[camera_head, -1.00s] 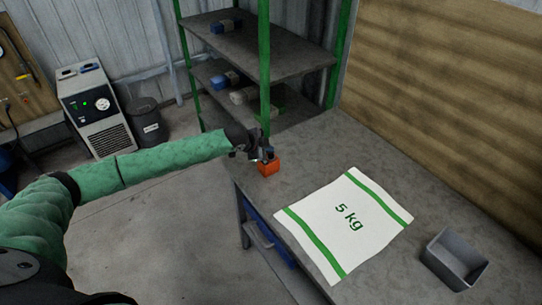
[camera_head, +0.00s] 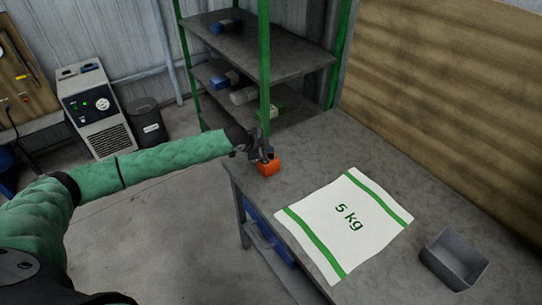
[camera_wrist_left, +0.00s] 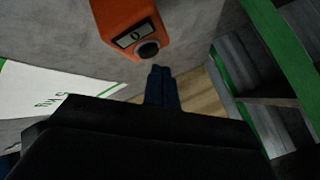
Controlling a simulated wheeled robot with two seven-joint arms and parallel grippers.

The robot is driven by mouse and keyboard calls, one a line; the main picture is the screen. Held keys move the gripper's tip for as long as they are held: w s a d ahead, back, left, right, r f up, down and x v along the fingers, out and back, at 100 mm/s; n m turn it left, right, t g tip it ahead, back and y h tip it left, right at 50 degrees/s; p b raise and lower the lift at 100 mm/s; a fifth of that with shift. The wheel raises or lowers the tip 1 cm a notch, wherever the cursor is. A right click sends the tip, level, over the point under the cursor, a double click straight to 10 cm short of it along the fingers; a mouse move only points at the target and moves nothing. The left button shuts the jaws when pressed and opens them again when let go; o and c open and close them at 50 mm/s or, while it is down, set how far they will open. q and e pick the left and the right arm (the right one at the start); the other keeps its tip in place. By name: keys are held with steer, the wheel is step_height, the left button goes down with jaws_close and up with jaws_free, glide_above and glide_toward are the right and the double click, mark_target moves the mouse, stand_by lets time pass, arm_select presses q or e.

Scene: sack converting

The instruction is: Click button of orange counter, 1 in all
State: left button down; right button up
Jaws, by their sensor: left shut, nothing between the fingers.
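The orange counter (camera_head: 269,168) stands on the grey table near its left edge. In the left wrist view the counter (camera_wrist_left: 122,18) shows a small display that seems to read 0, with a dark round button (camera_wrist_left: 147,50) below it. My left gripper (camera_head: 264,155) is shut and empty, just above the counter. In the left wrist view its closed fingertips (camera_wrist_left: 160,70) are close to the button, slightly to its right; I cannot tell whether they touch it. My right gripper is not in view.
A white sack marked 5 kg (camera_head: 348,222) lies flat on the table, right of the counter. A grey bin (camera_head: 454,258) sits at the table's right. A green-framed shelf (camera_head: 264,70) with small items stands behind the table.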

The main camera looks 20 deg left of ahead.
arm_select(q)
steer(key=shift+f, duration=0.15)
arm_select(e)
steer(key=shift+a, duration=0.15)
arm_select(q)
steer(key=shift+f, duration=0.25)
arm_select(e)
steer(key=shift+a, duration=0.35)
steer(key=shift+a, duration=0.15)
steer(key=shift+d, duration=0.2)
